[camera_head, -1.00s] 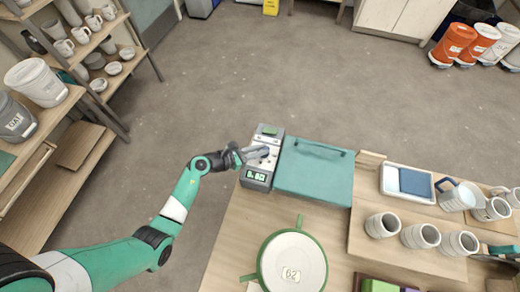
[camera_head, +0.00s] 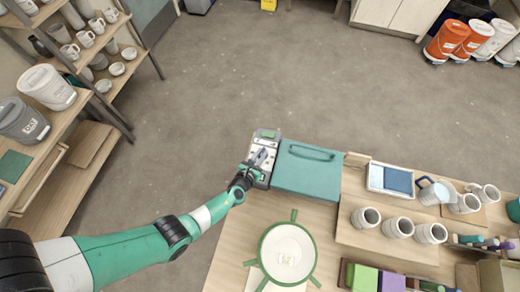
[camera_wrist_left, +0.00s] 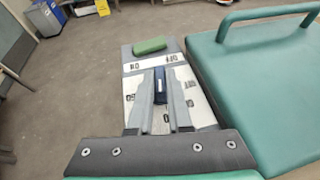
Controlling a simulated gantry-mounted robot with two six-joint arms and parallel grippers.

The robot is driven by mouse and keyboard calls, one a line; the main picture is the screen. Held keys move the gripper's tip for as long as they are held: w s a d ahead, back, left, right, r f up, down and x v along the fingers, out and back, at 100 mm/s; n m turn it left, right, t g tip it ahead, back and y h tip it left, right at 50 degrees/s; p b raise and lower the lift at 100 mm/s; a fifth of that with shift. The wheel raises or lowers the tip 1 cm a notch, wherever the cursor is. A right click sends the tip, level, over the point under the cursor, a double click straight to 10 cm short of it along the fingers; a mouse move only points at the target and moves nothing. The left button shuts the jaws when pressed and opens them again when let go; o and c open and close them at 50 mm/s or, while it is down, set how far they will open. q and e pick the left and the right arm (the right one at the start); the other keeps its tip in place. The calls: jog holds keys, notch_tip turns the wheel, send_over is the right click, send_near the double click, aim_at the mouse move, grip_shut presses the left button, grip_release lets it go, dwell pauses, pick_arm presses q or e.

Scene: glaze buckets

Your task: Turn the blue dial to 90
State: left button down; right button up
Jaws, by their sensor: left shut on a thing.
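The grey control box (camera_head: 266,138) stands at the left end of the table, with a green block at its far end and a pale panel. In the left wrist view, the box (camera_wrist_left: 180,47) lies ahead, and the dark blue dial (camera_wrist_left: 160,88) sits on its panel between my two fingers. My left gripper (camera_head: 260,158) is over the panel, shut on the blue dial. The dial is hard to make out in the head view. The gripper and wrist cover the near end of the box, so its display is hidden. My right gripper is not in view.
A teal lidded case (camera_head: 307,168) with a handle stands close to the right of the box. Several cups and a tray (camera_head: 390,181) are to the right. Open floor lies beyond the box.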

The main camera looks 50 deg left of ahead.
pick_arm(q)
jog(key=shift+w+d+n+g+y, duration=0.15)
jog(key=shift+n+g+y, duration=0.25)
jog(key=shift+n+y, duration=0.5)
jog(key=shift+r, duration=0.1)
jog(key=c, duration=0.8)
grip_release()
jog(key=shift+c, duration=0.2)
